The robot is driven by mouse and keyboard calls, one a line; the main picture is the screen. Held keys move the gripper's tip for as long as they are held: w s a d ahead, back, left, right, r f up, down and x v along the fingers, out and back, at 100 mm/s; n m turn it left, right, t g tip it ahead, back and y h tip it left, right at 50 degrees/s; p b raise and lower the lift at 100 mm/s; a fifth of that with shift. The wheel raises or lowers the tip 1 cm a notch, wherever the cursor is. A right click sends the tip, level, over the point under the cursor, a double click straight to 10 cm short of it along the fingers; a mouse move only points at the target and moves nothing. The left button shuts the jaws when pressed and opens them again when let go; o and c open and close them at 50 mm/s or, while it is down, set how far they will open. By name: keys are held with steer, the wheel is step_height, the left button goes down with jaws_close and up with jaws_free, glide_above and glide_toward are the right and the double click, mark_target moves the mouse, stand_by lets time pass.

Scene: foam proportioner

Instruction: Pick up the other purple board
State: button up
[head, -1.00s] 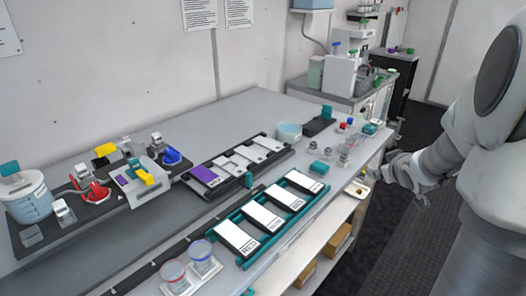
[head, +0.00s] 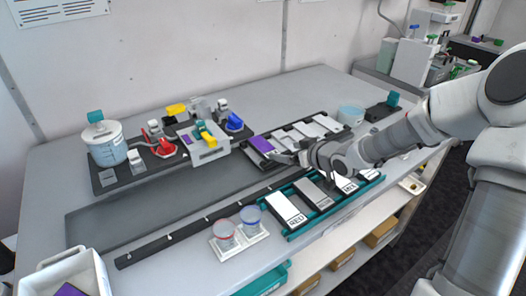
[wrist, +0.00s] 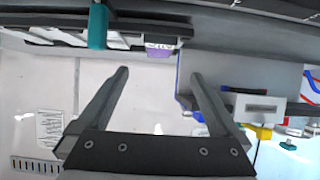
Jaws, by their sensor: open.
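A purple board (head: 262,144) lies at the left end of the dark rack (head: 331,146), with pale boards to its right. In the wrist view its purple end (wrist: 160,52) shows just beyond the gap between my fingertips. My gripper (head: 277,157) is close to the board's near end in the head view. In the wrist view my gripper (wrist: 158,72) is open, with nothing between its fingers. A second purple piece (head: 70,291) lies in the white bin (head: 62,259) at bottom left, partly cut off by the frame.
A grey device (head: 204,147) with a yellow lever stands left of the rack. White-topped boards sit in a teal rack (head: 290,236) in front, partly under my arm. The bench's left middle is clear.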

mark_target(264, 146)
steer(key=b+x, duration=0.1)
steer(key=x, duration=1)
steer(key=shift+w+a+f, duration=0.1)
steer(key=shift+w+a, duration=0.05)
steer(key=shift+w, duration=0.25)
steer(key=shift+c, duration=0.3)
steer(key=c, duration=1.3)
steer(key=shift+c, duration=0.2)
